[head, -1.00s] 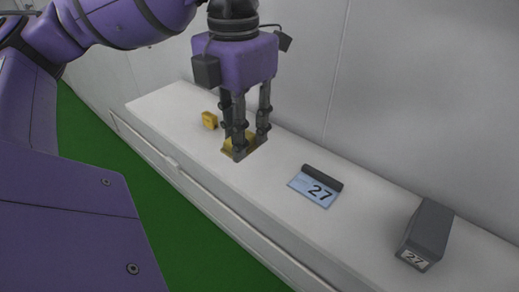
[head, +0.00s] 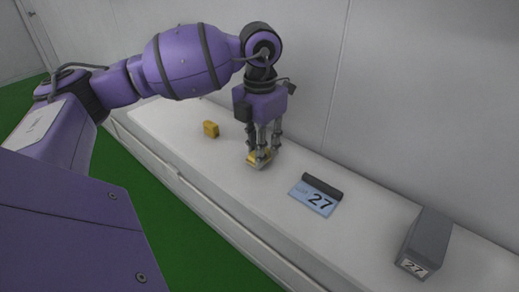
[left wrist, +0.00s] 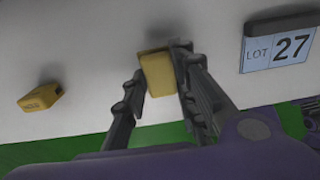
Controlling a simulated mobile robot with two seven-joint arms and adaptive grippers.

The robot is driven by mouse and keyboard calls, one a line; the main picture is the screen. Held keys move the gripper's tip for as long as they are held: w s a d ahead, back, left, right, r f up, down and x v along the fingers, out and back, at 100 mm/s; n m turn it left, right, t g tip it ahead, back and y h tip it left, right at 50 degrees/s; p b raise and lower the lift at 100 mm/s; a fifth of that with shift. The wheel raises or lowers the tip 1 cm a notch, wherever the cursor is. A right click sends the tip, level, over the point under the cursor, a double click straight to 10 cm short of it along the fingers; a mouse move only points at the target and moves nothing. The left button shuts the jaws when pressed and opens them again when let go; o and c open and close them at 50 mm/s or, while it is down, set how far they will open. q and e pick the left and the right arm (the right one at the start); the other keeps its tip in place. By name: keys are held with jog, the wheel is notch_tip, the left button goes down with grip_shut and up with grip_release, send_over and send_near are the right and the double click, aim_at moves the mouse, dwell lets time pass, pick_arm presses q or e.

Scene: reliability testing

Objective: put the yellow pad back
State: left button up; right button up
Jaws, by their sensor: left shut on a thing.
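The yellow pad (head: 257,160) is a small yellow block between the fingers of my left gripper (head: 263,154), low over the white ledge. In the left wrist view the yellow pad (left wrist: 157,75) sits between the two dark fingers of my left gripper (left wrist: 157,78), which is shut on it. The fingers partly hide the pad in the head view. I cannot tell whether its underside touches the ledge.
A second yellow block (head: 211,129) with faint marking lies to the left on the white ledge (head: 225,180). A blue "LOT 27" card (head: 314,199) with a dark holder stands to the right. A grey box (head: 427,243) labelled 27 is farther right. A wall runs behind.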

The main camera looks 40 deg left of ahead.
pick_arm(q)
jog(key=shift+f, duration=0.45)
jog(key=shift+f, duration=0.15)
jog(key=o, duration=1)
jog(key=shift+o, duration=0.2)
notch_tip(320, 180, up, 12)
